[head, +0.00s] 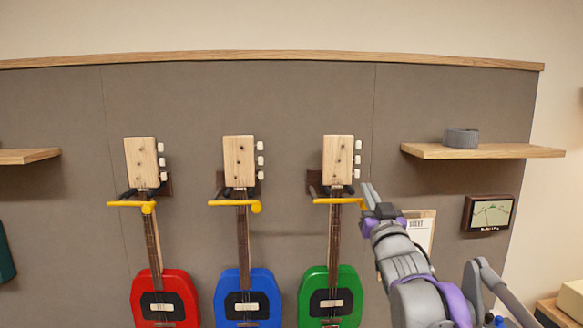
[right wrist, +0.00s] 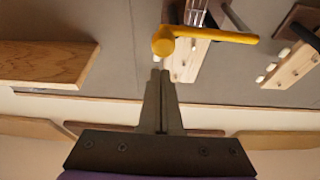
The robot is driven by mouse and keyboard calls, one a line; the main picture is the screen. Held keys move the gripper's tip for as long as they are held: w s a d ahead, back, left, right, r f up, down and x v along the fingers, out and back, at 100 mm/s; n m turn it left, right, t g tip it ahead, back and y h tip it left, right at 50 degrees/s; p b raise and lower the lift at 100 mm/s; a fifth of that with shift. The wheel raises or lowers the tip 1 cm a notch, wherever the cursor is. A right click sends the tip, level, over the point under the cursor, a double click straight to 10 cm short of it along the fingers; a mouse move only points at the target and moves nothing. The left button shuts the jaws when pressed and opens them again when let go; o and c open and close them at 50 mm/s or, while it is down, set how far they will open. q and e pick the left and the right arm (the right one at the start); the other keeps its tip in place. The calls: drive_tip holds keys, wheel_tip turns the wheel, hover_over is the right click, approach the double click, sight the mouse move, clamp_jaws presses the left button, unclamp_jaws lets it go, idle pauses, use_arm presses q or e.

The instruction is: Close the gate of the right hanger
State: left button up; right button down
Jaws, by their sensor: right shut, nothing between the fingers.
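The right hanger (head: 314,181) holds the green guitar (head: 315,283) by its wooden headstock (head: 338,158). Its yellow gate (head: 335,201) lies across the front of the neck. It also shows in the right wrist view (right wrist: 215,34), with its round knob end close to my fingertips. My right gripper (head: 370,195) is shut and empty, at the right end of this gate. In the right wrist view its fingertips (right wrist: 160,74) are just below the knob; I cannot tell whether they touch. My left gripper is not in view.
A blue guitar (head: 233,284) and a red guitar (head: 148,286) hang to the left, each with a yellow gate across its neck.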

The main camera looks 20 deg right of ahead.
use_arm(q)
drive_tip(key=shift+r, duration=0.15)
use_arm(e)
drive_tip(key=shift+s+d+f+m, duration=0.1)
drive_tip(key=shift+d+f+m, duration=0.1)
drive_tip(key=shift+f+m, duration=0.75)
drive_tip(key=shift+f+n, duration=0.25)
drive_tip(key=shift+f, duration=0.1)
drive_tip(key=shift+r, duration=0.1)
